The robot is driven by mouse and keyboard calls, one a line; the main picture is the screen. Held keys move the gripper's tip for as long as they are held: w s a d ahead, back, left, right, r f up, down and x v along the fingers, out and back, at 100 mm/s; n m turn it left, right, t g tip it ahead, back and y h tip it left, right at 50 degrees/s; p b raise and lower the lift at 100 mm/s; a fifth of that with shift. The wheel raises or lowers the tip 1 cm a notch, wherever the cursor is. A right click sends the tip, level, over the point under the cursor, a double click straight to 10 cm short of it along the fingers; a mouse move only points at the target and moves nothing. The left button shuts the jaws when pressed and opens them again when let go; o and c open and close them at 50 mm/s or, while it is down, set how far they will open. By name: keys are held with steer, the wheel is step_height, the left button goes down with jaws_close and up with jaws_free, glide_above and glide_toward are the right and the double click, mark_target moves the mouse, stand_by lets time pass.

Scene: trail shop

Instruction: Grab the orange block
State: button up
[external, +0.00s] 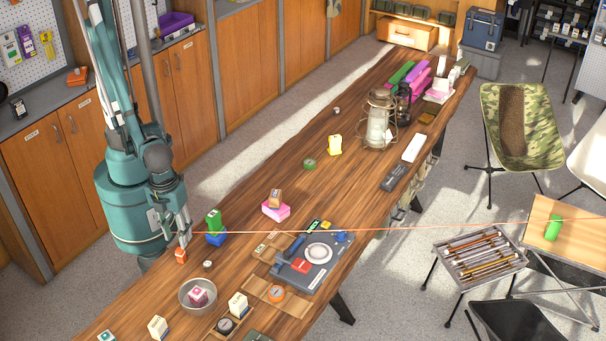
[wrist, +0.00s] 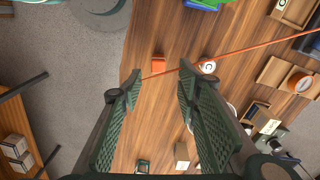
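The small orange block (external: 181,256) sits on the wooden table near its left edge, just below my gripper (external: 182,232) in the external view. In the wrist view the orange block (wrist: 158,65) lies ahead of my gripper (wrist: 160,70), between the two fingertips and slightly beyond them. My gripper is open, with a wide gap between its green textured fingers and nothing held. The block appears apart from both fingers.
A green block (external: 214,217) on a blue block (external: 216,239) stands close by on the right. A small round white-topped item (external: 208,264) and a metal bowl (external: 198,296) are nearby. A thin orange line (external: 380,229) crosses above the table.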

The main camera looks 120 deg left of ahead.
mark_target(179, 250)
steer(key=shift+s+d+f, duration=0.1)
steer(key=shift+f, duration=0.05)
stand_by(0.3)
steer(key=shift+f+b, duration=0.3)
steer(key=shift+f, duration=1)
steer(key=shift+f, duration=0.1)
steer(key=shift+f+b, duration=0.85)
steer(key=shift+f, duration=1.65)
steer(key=c, duration=0.9)
